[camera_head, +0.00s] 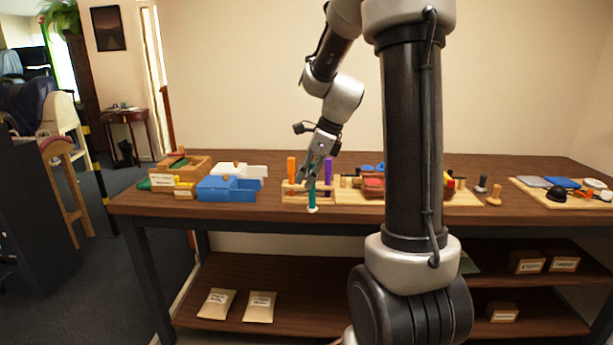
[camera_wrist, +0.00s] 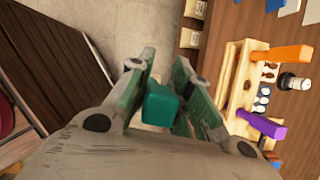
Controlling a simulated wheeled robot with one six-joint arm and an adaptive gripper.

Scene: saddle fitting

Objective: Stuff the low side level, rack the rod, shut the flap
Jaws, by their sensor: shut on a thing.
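My gripper (camera_head: 312,178) is shut on a teal rod (camera_head: 312,197), in front of a small wooden rack. The rod hangs down and has a pale tip at its lower end. The wrist view shows the teal rod (camera_wrist: 160,104) between the two fingers of my gripper (camera_wrist: 163,62). The wooden rack (camera_head: 293,198) holds an orange-handled tool (camera_head: 291,166) and a purple-handled tool (camera_head: 328,168) upright. In the wrist view the rack (camera_wrist: 238,78) is to the right, apart from the rod. I cannot make out a saddle's low side or flap for certain.
A blue box (camera_head: 227,190) and a wooden box (camera_head: 180,168) stand on the left of the bench. A board with pads and a dark knob (camera_head: 557,193) lies at the right. Two labelled packets (camera_head: 260,306) lie on the lower shelf. A dark padded shape (camera_head: 25,103) stands far left.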

